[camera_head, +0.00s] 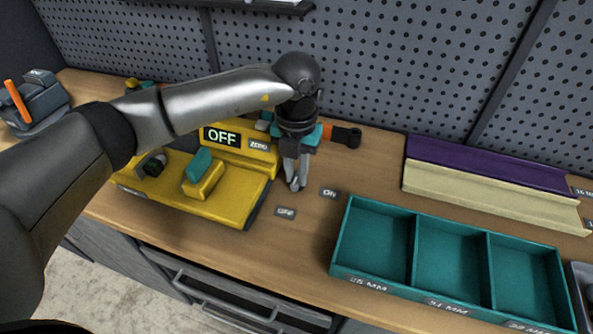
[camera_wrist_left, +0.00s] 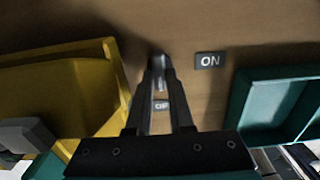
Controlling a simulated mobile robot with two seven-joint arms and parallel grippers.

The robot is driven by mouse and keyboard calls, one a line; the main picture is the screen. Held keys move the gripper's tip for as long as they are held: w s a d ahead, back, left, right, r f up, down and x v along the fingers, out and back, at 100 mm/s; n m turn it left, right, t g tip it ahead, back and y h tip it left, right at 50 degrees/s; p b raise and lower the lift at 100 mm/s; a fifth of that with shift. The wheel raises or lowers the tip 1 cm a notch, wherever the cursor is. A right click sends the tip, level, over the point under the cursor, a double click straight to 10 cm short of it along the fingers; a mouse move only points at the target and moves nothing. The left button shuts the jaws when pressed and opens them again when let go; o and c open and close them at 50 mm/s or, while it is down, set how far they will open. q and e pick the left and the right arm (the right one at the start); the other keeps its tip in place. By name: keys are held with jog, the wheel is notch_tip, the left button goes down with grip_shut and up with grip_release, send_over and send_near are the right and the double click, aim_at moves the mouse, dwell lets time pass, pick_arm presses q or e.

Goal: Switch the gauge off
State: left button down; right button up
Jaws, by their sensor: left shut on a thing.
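The yellow gauge (camera_head: 225,207) sits on the bench at centre left, and its display (camera_head: 222,137) reads OFF. My left gripper (camera_head: 297,186) points down just to the right of the gauge, low over the bench. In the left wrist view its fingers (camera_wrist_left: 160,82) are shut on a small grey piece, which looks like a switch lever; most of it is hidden. The ON label (camera_head: 329,193) and OFF label (camera_head: 285,212) lie on the bench beside the fingertips. In the left wrist view the OFF label (camera_wrist_left: 161,105) shows between the fingers. My right gripper is not in view.
A teal tray (camera_head: 345,225) with three compartments stands at the right front. Purple (camera_head: 480,162) and cream (camera_head: 490,197) channels lie behind it. A grey device with an orange lever (camera_head: 17,101) is at far left. A pegboard wall (camera_head: 400,60) closes the back.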

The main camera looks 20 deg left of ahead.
aim_at(296, 178)
pick_arm(q)
jog(key=shift+r, duration=0.1)
jog(key=c, duration=0.8)
grip_release()
notch_tip(296, 178, up, 15)
jog(key=p, duration=0.1)
